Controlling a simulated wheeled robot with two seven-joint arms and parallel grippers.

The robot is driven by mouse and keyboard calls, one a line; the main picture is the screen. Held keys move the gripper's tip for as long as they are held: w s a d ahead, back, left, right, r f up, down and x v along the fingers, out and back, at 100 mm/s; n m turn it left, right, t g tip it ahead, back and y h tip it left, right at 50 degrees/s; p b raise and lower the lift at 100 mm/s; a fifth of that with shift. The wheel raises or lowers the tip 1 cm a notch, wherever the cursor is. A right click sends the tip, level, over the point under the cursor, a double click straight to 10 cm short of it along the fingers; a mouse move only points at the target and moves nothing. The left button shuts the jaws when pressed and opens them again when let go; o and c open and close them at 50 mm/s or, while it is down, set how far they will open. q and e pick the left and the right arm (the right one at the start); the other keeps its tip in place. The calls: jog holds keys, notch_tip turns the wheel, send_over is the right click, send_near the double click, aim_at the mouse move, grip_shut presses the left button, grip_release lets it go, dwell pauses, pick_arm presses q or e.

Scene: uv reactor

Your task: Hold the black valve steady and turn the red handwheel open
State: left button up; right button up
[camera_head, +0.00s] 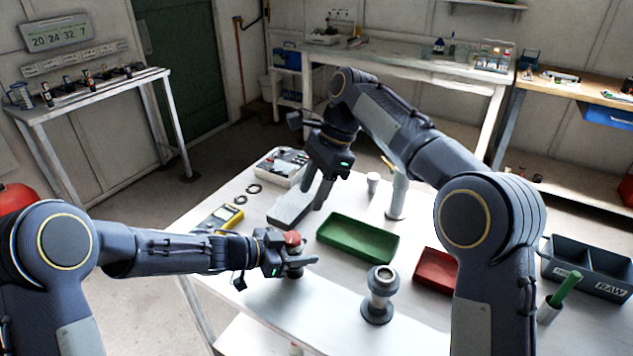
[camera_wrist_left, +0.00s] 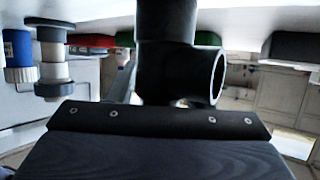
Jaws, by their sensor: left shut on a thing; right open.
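The black valve stands at the front left of the white table, largely hidden behind my left gripper (camera_head: 303,262) in the head view. My left gripper comes in from the left and is shut on the valve's body. The red handwheel (camera_head: 293,238) sits on top of the valve, just above the left fingers. In the left wrist view, which looks upside down, the black valve (camera_wrist_left: 178,70) fills the middle with a round open port facing right. My right gripper (camera_head: 311,198) is open and empty, farther back, fingers pointing down near a grey slab (camera_head: 288,210).
A green tray (camera_head: 358,238) lies right of the valve. A grey flanged fitting (camera_head: 378,297) stands in front of it, with a red tray (camera_head: 436,270) beyond. A yellow meter (camera_head: 222,217) lies at the left edge. A dark bin (camera_head: 588,268) stands far right.

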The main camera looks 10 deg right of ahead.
aim_at(295, 237)
jog(key=shift+w+d+r, duration=0.1)
jog(key=shift+d+r, duration=0.2)
jog(key=shift+r, duration=0.35)
jog(key=shift+o, duration=0.3)
jog(key=shift+o, duration=1)
jog(key=shift+d+f, duration=0.1)
jog(key=shift+d, duration=0.05)
jog(key=s+d+f+m+t+y, duration=0.1)
jog(key=s+d+f+m+y, duration=0.15)
jog(key=d+y, duration=0.25)
jog(key=shift+m, duration=0.45)
jog(key=x, duration=0.8)
jog(key=w+x, duration=0.1)
jog(key=x, duration=0.3)
jog(key=shift+a+f, duration=0.15)
jog(key=shift+f, duration=0.1)
